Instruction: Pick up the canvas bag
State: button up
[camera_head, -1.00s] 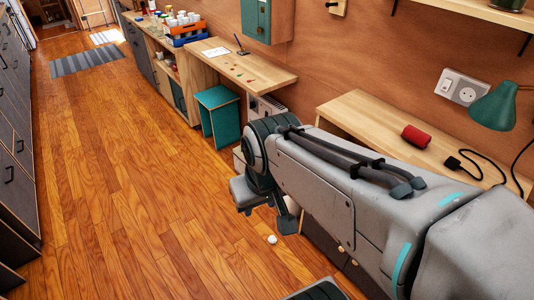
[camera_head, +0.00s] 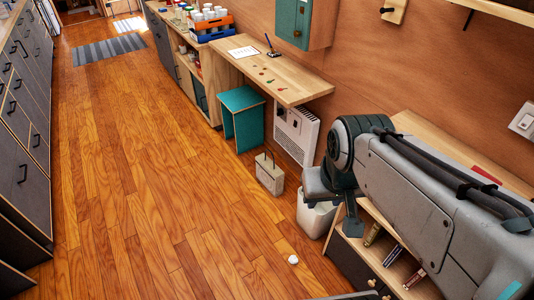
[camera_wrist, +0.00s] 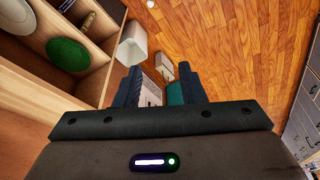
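The canvas bag (camera_head: 269,174) is a small pale grey-beige bag with an upright handle. It stands on the wooden floor, in front of the teal stool and the wall heater. In the wrist view the bag (camera_wrist: 165,66) shows beyond my fingertips, between them in the picture. My gripper (camera_wrist: 159,72) is open and empty, its two dark fingers apart. In the head view my gripper (camera_head: 337,205) hangs to the right of the bag, clear of it, and its fingers are partly hidden by the arm.
A white bin (camera_head: 316,218) stands between the bag and the shelf unit (camera_head: 400,262). The teal stool (camera_head: 242,116) and white heater (camera_head: 296,132) are behind the bag. A small white ball (camera_head: 293,260) lies on the floor. The floor left of the bag is clear.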

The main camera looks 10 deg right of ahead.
aim_at(268, 172)
jog(key=i, duration=1.15)
jog(key=k, duration=1.05)
jog(key=u, duration=0.9)
jog(key=i, duration=2.2)
jog(key=z, duration=1.8)
